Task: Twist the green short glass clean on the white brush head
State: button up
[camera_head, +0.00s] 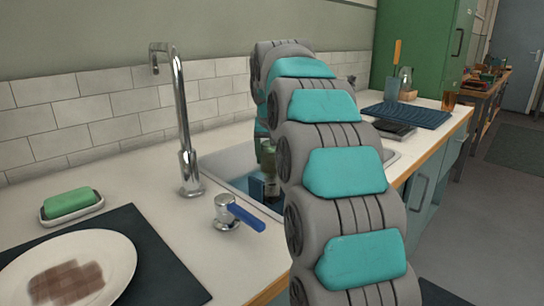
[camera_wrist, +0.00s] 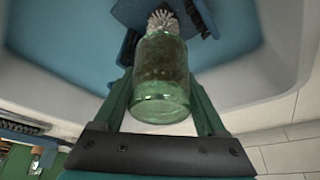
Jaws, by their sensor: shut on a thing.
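The green short glass (camera_wrist: 160,75) is between the fingers of my gripper (camera_wrist: 162,72), which is shut on it. Its base faces the wrist camera, and dark brownish marks show through its wall. The white brush head (camera_wrist: 163,20) shows just beyond the glass's far end, in line with it. I cannot tell whether the bristles touch the glass or reach inside its mouth. The brush stands on a blue part in the sink. In the head view my arm hides most of the gripper, glass and brush.
The sink (camera_head: 218,165) surrounds the work, with its pale wall close in the wrist view. A tall faucet (camera_head: 183,120) and a blue-handled valve (camera_head: 232,212) stand left of it. A plate (camera_head: 112,262) and green soap (camera_head: 70,202) lie further left. A blue mat (camera_head: 408,114) lies behind right.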

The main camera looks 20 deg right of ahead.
jog(key=c, duration=0.6)
jog(key=shift+f, duration=0.3)
